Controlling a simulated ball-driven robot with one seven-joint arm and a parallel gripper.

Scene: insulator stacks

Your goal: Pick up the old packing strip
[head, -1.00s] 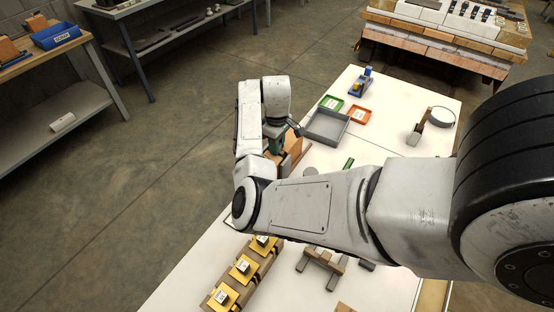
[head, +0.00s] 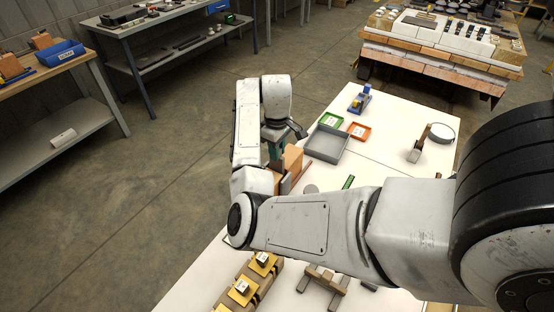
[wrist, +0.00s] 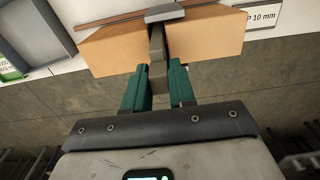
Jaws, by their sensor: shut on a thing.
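My gripper (wrist: 158,80) has green fingers, closed from both sides on a narrow grey-brown strip (wrist: 157,52), which I take to be the old packing strip. The strip runs from between the fingers into the gap of an orange-brown block (wrist: 112,48). A flat grey piece (wrist: 165,15) lies across the gap's far end. I cannot tell whether the strip is loose from the block. In the head view my gripper (head: 275,152) is beside the block (head: 293,158) at the table's left edge. The strip is hidden there by my arm.
A grey tray (head: 327,143), a green tray (head: 331,120) and an orange tray (head: 359,131) lie beyond the block on the white table. Yellow-plated pieces (head: 241,289) sit on a wooden rail near the front. A stand with a round disc (head: 442,133) is at right.

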